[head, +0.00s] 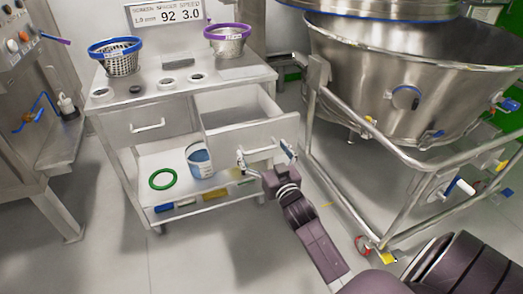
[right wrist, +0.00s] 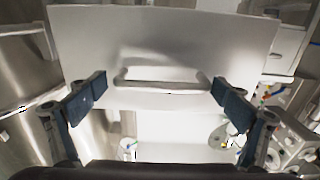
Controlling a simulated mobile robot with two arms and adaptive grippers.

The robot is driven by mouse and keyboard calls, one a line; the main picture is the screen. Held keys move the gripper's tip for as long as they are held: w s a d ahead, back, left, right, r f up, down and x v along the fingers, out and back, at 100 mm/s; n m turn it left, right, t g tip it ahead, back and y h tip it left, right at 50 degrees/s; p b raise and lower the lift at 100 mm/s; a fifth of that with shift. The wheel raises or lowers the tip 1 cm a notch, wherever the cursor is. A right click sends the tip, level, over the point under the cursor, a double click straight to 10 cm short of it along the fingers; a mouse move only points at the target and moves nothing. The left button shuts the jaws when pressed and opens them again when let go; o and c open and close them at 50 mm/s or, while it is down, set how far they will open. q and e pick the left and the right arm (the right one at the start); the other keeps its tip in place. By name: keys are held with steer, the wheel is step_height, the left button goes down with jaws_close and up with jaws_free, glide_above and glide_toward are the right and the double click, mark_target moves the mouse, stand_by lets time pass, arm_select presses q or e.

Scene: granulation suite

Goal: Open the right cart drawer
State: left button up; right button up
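The cart (head: 128,112) is a light metal cart at the left in the head view. Its right drawer (head: 255,134) is pulled out, with its inside visible from above. The drawer front (right wrist: 165,45) fills the upper wrist view. The bar handle (right wrist: 162,83) lies across that front, and its right part shows in the head view (head: 262,150). My right gripper (head: 265,158) is at the drawer front, with its fingers wide apart. In the wrist view the gripper (right wrist: 160,92) has one finger near each end of the handle, not closed on it. The left drawer (head: 150,127) is shut. My left gripper is not seen.
Blue-rimmed (head: 121,62) and purple-rimmed (head: 228,42) baskets stand on the cart top. A bucket (head: 200,161) and green ring (head: 162,179) are on the lower shelf. A large steel bowl (head: 400,90) on a tubular frame (head: 372,152) stands close at right. Floor in front is clear.

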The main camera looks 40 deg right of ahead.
steer(key=shift+a, duration=0.1)
steer(key=v, duration=1.2)
steer(key=shift+f, duration=0.1)
